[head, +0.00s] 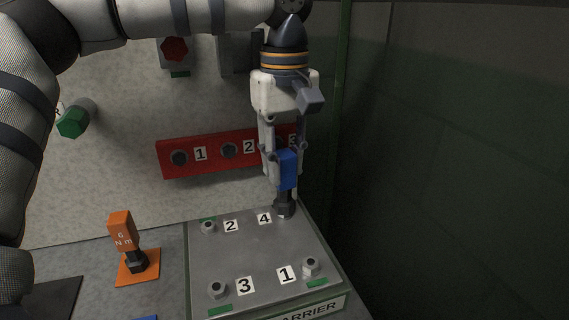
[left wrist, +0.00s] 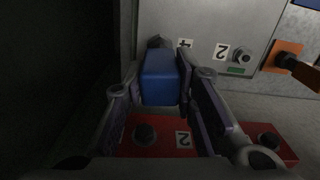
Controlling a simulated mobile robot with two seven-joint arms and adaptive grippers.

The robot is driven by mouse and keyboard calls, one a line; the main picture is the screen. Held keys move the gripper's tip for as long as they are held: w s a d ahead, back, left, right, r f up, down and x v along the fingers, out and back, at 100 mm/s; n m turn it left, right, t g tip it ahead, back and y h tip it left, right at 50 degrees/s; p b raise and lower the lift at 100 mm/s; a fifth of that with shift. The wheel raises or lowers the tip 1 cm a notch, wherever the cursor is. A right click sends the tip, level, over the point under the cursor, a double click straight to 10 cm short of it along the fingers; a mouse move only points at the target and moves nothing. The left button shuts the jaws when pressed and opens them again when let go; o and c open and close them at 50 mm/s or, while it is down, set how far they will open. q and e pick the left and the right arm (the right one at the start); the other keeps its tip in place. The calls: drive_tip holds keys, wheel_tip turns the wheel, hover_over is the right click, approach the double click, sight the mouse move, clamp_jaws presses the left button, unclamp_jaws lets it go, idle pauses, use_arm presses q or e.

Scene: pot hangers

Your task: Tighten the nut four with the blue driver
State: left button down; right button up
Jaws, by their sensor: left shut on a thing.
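My left gripper (head: 285,160) points down and is shut on the blue driver (head: 287,172). The driver is upright, and its dark socket end (head: 284,205) is at the nut four position, beside the label 4 (head: 264,218) on the grey carrier plate (head: 255,250). The socket hides nut four, so I cannot tell if it is fully seated. In the left wrist view the blue handle (left wrist: 160,78) is between the two fingers, with the label 4 (left wrist: 184,44) just past it. My right gripper is not in view.
Nuts two (head: 208,227), three (head: 217,290) and one (head: 311,264) sit on the plate. An orange driver (head: 122,235) stands on an orange pad to the left. A red numbered rail (head: 205,167) is on the wall behind my gripper. A green knob (head: 73,122) sticks out at left.

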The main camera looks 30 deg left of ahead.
use_arm(q)
drive_tip(key=shift+r, duration=0.6)
drive_tip(key=shift+r, duration=0.1)
drive_tip(key=shift+r, duration=2.4)
